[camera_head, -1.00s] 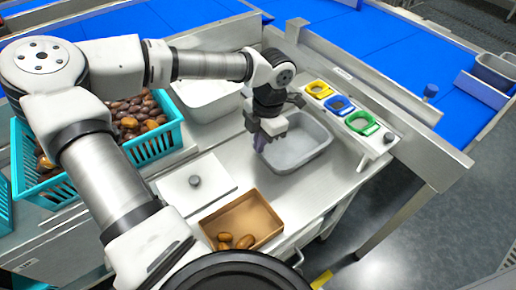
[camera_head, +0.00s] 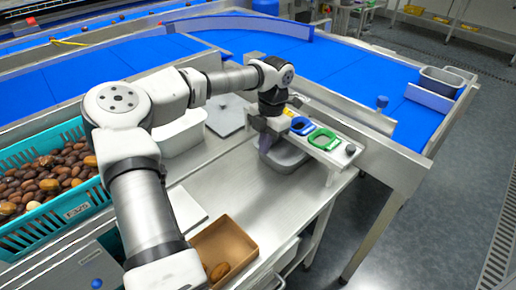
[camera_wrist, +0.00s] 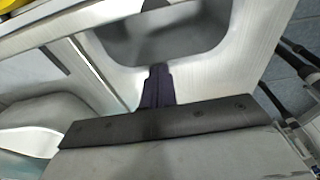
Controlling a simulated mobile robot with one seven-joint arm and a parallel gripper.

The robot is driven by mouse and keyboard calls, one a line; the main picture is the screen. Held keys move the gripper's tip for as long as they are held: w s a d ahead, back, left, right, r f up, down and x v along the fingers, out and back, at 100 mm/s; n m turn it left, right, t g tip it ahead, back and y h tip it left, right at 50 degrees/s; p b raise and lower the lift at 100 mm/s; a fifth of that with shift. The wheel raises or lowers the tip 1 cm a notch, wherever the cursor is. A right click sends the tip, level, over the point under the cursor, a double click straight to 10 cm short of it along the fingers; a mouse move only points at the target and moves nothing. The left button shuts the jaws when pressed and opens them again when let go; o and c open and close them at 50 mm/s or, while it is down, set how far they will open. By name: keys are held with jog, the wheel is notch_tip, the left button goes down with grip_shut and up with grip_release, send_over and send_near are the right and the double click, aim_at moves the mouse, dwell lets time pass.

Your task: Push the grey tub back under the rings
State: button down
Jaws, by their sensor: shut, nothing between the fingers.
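The grey tub (camera_head: 285,160) stands on the metal worktop, with its far right side hidden by the ring rack. The rack carries a blue ring (camera_head: 301,125) and a green ring (camera_head: 322,138); the yellow ring is mostly hidden behind my wrist. My gripper (camera_head: 265,144) is shut and empty, pointing down at the tub's near left side. In the wrist view, the dark fingers (camera_wrist: 157,88) are at the tub's near rim, and the tub's hollow (camera_wrist: 165,42) lies beyond them. I cannot tell whether they touch the rim. A yellow edge shows at the top left.
A brown tray (camera_head: 226,246) with dates stands at the front, and a teal crate (camera_head: 60,222) of dates at the left. A white tub (camera_head: 182,138) is behind my arm. The worktop between brown tray and grey tub is clear. A blue belt (camera_head: 350,72) runs behind.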

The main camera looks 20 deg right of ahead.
jog(key=shift+s+f, duration=0.1)
jog(key=shift+f, duration=0.25)
